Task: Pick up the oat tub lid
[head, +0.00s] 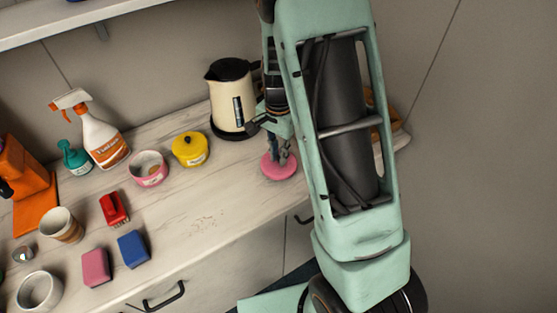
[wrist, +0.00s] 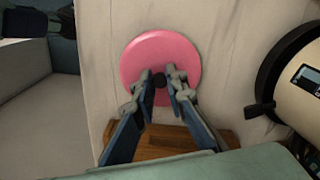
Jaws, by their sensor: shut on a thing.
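The oat tub lid is a pink round disc (head: 281,170) near the right end of the counter, right of the yellow tub. It also shows in the wrist view (wrist: 160,55), with a small dark knob at its middle. My gripper (head: 284,156) is above the lid, and in the wrist view (wrist: 160,82) its two fingers are closed on the knob from both sides. I cannot tell whether the lid is touching the counter or just above it. An open pink tub (head: 148,169) with pale contents stands left of the yellow tub.
A cream kettle (head: 231,105) stands close behind my gripper. A yellow lidded tub (head: 190,149), a red brush (head: 114,209), a blue block (head: 134,249), a pink block (head: 96,267) and a spray bottle (head: 101,135) are to the left. The counter in front of the yellow tub is bare.

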